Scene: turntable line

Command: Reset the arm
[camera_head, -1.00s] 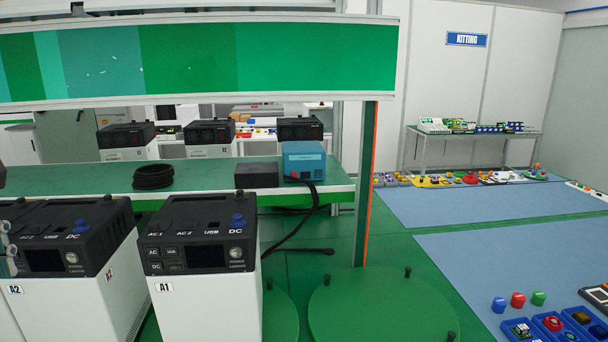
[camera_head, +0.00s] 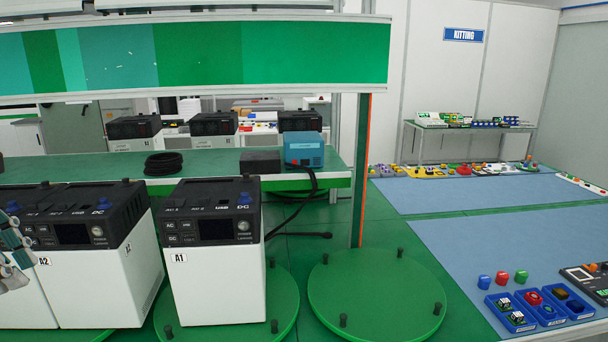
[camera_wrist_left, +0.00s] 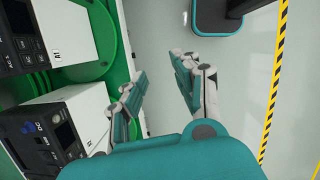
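My left gripper (camera_wrist_left: 160,88) is open in the left wrist view, its teal-and-grey fingers apart with nothing between them. It hangs over bare grey floor, to the right of the black-topped white units there. In the head view a piece of the left gripper (camera_head: 14,252) shows at the left edge, in front of the units. Unit A1 (camera_head: 216,280) stands upright on a round green turntable (camera_head: 284,300). Unit A2 (camera_head: 95,285) stands to its left. My right gripper is in neither view.
An empty green turntable (camera_head: 375,295) with black pegs lies right of A1. Behind is a green bench (camera_head: 215,168) with a black cable coil (camera_head: 164,163) and blue box (camera_head: 304,149). Blue mats (camera_head: 480,235) hold small trays. A yellow-black floor stripe (camera_wrist_left: 275,95) runs at right.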

